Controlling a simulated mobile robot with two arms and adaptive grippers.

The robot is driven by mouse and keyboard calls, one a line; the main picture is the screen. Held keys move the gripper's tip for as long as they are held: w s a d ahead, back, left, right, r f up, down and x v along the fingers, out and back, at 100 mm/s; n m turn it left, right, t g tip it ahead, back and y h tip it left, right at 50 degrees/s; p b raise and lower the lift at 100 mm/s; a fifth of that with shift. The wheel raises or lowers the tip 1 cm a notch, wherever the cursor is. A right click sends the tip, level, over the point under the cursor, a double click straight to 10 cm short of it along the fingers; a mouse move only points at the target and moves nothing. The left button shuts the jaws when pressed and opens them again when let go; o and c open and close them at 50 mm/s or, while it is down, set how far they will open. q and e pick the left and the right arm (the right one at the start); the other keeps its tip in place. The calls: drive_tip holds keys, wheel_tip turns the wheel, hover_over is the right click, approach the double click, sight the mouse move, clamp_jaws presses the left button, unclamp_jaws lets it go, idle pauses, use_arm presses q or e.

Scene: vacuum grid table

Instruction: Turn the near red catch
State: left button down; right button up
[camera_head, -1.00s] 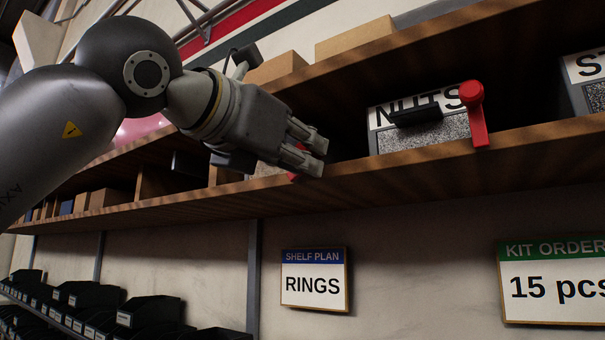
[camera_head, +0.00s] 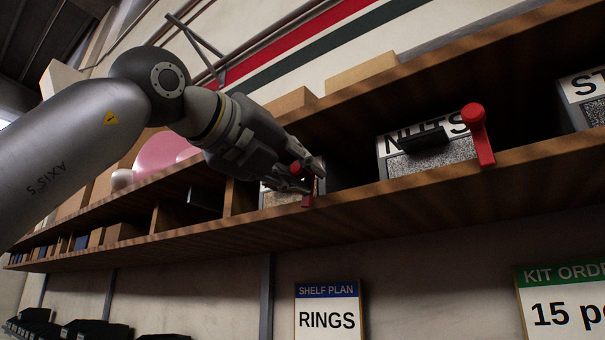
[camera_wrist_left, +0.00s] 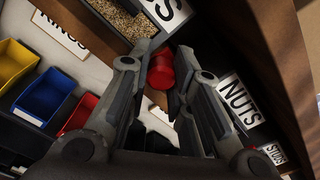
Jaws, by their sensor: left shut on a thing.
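A red catch (camera_head: 307,201) stands on the shelf's front edge before a partly hidden bin (camera_head: 270,199) with a pale label. My left gripper (camera_head: 312,176) is shut on this catch, with its fingers on either side of the round knob. In the left wrist view the red knob (camera_wrist_left: 161,70) shows between the two fingers (camera_wrist_left: 160,82). The fingers hide part of the catch. A second red catch (camera_head: 480,135) stands upright, leaning slightly, before the NUTS bin (camera_head: 440,160), clear of the gripper. My right gripper is in neither view.
The wooden shelf (camera_head: 400,195) runs across the view, with another board (camera_head: 440,85) above it. A further labelled bin (camera_head: 590,95) is at the right. A RINGS sign (camera_head: 327,320) and a kit order sign (camera_head: 565,310) hang below. Blue (camera_wrist_left: 45,95) and yellow (camera_wrist_left: 14,62) bins show in the wrist view.

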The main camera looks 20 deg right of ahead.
use_arm(q)
drive_tip(key=shift+w+a+r+n, duration=0.1)
drive_tip(key=shift+w+a+n, duration=0.2)
drive_tip(key=shift+n, duration=0.6)
drive_tip(key=c, duration=1.3)
unclamp_jaws()
drive_tip(key=v, duration=1.2)
